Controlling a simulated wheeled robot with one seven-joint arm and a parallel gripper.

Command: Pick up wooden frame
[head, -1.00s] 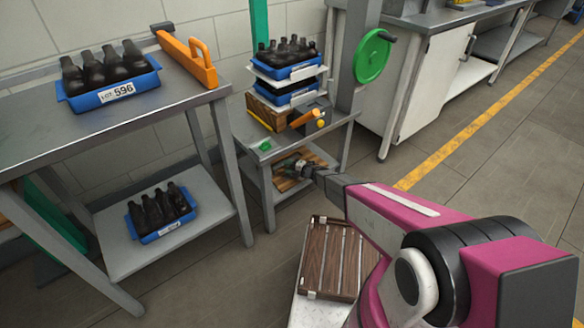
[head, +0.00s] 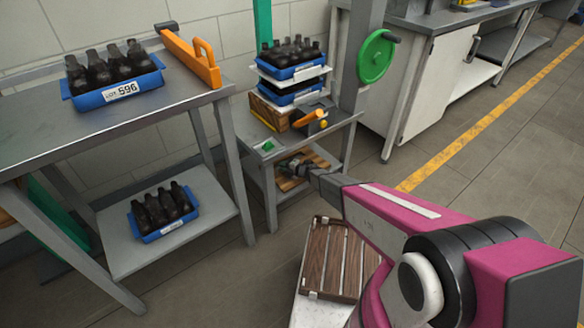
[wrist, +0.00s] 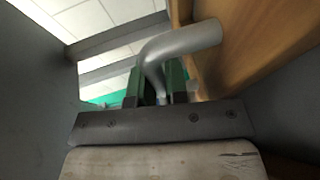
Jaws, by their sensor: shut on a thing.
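A wooden frame (head: 289,184) lies on the lower shelf of the small grey table, partly hidden by my gripper. My gripper (head: 294,165) reaches in from the right, under the tabletop. In the wrist view, my gripper's green-tipped fingers (wrist: 160,90) are closed around a bent silver metal handle (wrist: 180,42). The handle runs up to the right to a plain wooden face (wrist: 255,45), which appears to be part of the wooden frame. The head view is too small to tell whether the frame is clear of the shelf.
The small table's top (head: 262,146) is just above my gripper, with table legs close by. It carries stacked blue crates (head: 290,65) of dark bottles. A brown slatted crate (head: 335,262) rests nearer me. A larger bench (head: 60,135) stands left. Open floor (head: 460,190) lies right.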

